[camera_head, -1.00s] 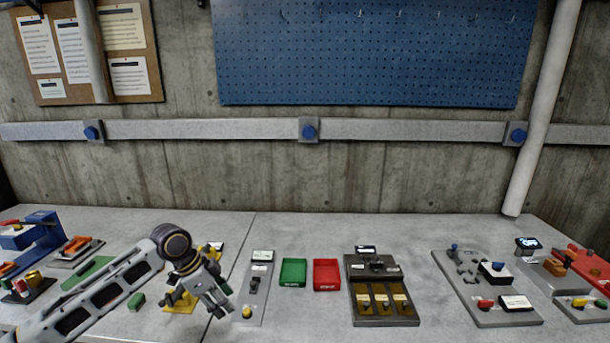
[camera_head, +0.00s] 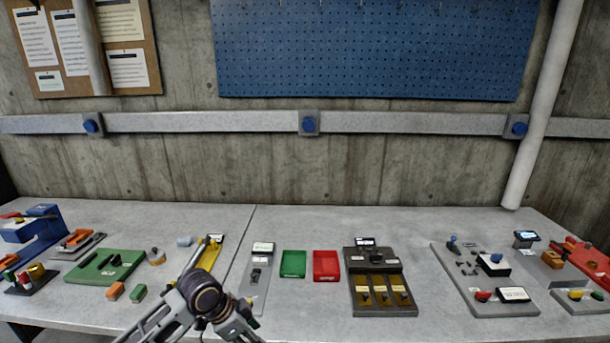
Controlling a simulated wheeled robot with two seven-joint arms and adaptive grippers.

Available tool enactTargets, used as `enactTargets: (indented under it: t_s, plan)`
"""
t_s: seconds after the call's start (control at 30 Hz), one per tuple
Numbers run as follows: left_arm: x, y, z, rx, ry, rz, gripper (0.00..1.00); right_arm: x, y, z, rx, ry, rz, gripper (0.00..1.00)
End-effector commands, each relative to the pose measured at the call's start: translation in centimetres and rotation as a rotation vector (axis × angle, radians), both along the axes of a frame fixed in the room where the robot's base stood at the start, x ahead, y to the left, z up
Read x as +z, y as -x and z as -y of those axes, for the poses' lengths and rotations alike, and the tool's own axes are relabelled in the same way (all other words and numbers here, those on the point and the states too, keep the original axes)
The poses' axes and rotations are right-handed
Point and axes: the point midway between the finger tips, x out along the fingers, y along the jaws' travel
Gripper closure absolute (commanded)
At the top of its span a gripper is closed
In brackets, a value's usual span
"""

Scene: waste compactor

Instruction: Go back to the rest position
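My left gripper (camera_head: 240,326) is low in the head view, at the bottom edge left of centre, in front of the grey panel (camera_head: 258,283). Its arm comes in from the bottom left, and the fingers are partly cut off by the picture's edge and turned away. I cannot tell whether it is open or shut, and no held object shows. My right gripper is not in view.
On the grey table (camera_head: 330,216) stand a green tray (camera_head: 293,264), a red tray (camera_head: 326,265), a dark unit with yellow slots (camera_head: 380,282), a green board (camera_head: 104,267) and a yellow piece (camera_head: 211,252). A grey control board (camera_head: 480,280) stands right. The table's back strip is clear.

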Motion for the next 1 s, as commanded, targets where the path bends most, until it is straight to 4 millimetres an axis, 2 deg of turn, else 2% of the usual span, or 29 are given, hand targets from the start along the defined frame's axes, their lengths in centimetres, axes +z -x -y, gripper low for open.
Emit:
enactTargets:
  t_s: [0.2,0.47,0.77,1.0]
  plan:
    - [-1.5,2.2,1.5,0.065,0.021,0.002,0.58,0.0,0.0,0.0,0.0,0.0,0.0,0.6]
    - [-2.7,4.6,2.2,0.168,0.037,0.003,0.58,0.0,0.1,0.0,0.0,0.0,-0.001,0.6]
    - [-3.8,7.2,1.7,0.318,0.049,-0.003,0.58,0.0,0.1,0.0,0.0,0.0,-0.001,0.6]
    - [-4.6,9.5,0.4,0.458,0.045,-0.013,0.58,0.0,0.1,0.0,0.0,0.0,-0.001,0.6]
